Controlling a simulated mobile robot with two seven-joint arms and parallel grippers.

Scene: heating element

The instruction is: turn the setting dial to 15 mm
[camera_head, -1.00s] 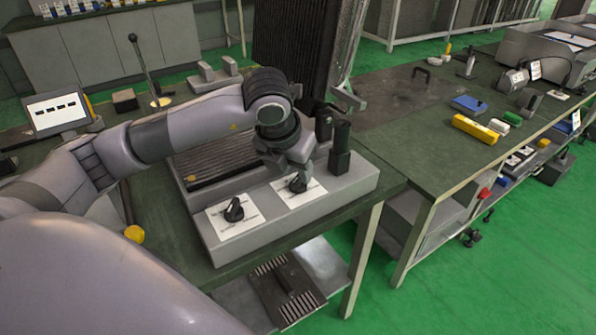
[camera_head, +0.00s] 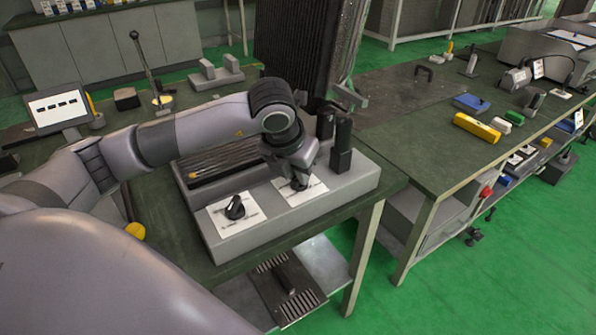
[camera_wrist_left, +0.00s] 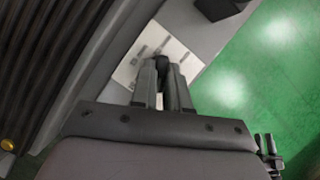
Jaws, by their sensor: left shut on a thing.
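The grey heating device (camera_head: 345,190) stands on the near green bench, with two black dials on white scale plates. My left gripper (camera_head: 299,184) is over the right-hand dial, pointing down at its plate (camera_head: 318,188). In the left wrist view my left gripper (camera_wrist_left: 161,88) is shut on the black dial (camera_wrist_left: 162,63), whose tip shows between the fingers over the white plate (camera_wrist_left: 190,62). The scale marks are too small to read. The left-hand dial (camera_head: 235,208) stands free on its own plate (camera_head: 222,222). My right gripper is out of view.
Two upright black posts (camera_head: 342,140) rise from the device just right of my left gripper. A ribbed dark surface (camera_head: 215,165) lies behind the dials. A second bench (camera_head: 420,160) holds a yellow block (camera_head: 477,127) and other items.

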